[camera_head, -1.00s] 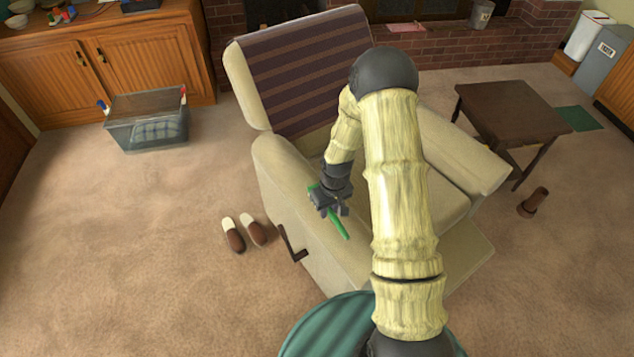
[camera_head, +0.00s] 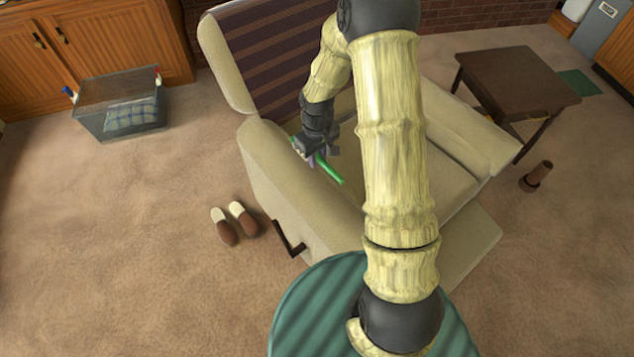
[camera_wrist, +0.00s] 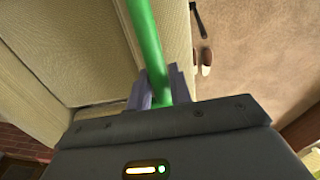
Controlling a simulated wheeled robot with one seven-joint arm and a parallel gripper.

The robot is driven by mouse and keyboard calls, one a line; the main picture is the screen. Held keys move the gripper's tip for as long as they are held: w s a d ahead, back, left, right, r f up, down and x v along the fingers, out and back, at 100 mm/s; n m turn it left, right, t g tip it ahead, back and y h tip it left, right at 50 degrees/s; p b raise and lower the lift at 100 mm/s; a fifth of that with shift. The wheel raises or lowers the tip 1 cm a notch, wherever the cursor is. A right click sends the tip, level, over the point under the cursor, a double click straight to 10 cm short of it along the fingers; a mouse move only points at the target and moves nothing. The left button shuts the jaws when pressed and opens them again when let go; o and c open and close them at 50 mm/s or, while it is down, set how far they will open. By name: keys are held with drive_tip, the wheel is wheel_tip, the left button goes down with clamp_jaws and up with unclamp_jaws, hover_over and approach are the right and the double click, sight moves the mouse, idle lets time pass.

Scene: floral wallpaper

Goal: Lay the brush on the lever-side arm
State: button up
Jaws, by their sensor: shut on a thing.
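My gripper (camera_head: 312,156) is shut on the green brush (camera_head: 330,173), near the inner edge of the armchair's left arm. The lever-side arm (camera_head: 275,160) is this left, cream padded arm, with the dark lever (camera_head: 289,240) low on its outer side. In the wrist view, the green handle (camera_wrist: 148,38) runs up from between my gripper's purple fingers (camera_wrist: 160,88). The lever (camera_wrist: 198,20) shows there too. The brush's other end is hidden by my gripper. I cannot tell whether the brush touches the arm.
The armchair has a striped back (camera_head: 265,45). Two slippers (camera_head: 235,223) lie on the carpet by the lever side. A clear bin (camera_head: 120,105) stands at the left. A dark side table (camera_head: 515,80) and a brown cylinder (camera_head: 536,177) are at the right.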

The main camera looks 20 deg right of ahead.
hover_over(318, 185)
drive_tip(key=shift+f+b, duration=0.35)
drive_tip(key=shift+f, duration=2.8)
drive_tip(key=shift+w+f, duration=0.1)
drive_tip(key=shift+f, duration=1.8)
drive_tip(key=shift+f+b, duration=0.25)
drive_tip(key=shift+b, duration=0.05)
drive_tip(key=o, duration=0.9)
drive_tip(key=shift+r, duration=0.1)
